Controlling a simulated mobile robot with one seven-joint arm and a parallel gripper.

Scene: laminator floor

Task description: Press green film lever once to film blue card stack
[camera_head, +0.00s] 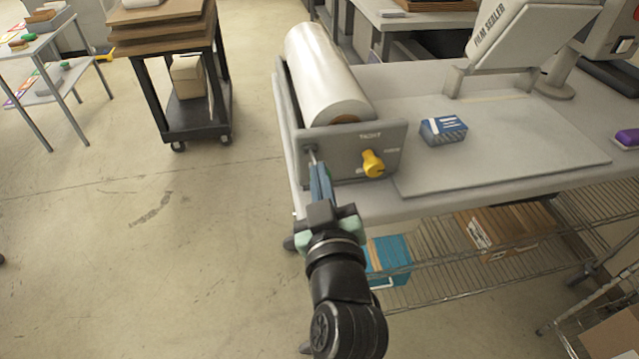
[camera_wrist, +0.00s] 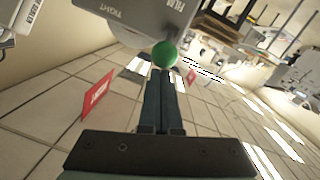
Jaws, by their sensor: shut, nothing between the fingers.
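The film sealer (camera_head: 340,135) stands at the left end of the table with a clear film roll (camera_head: 327,75) on it. The green lever knob (camera_wrist: 165,54) shows in the wrist view, right at the tips of my shut, empty gripper (camera_wrist: 165,78). I cannot tell whether they touch. In the head view my gripper (camera_head: 318,168) points up at the left part of the sealer's front panel, beside a short grey rod; the green knob is hidden there. The blue card stack (camera_head: 443,129) sits on the flat grey plate (camera_head: 520,160), right of the roll.
A yellow knob (camera_head: 372,163) sticks out of the front panel, close right of my gripper. A sign reading "FILM SEALER" (camera_head: 520,35) rises behind the plate. A purple item (camera_head: 627,138) lies at the right. A wire shelf with boxes (camera_head: 510,232) is below. The floor at left is open.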

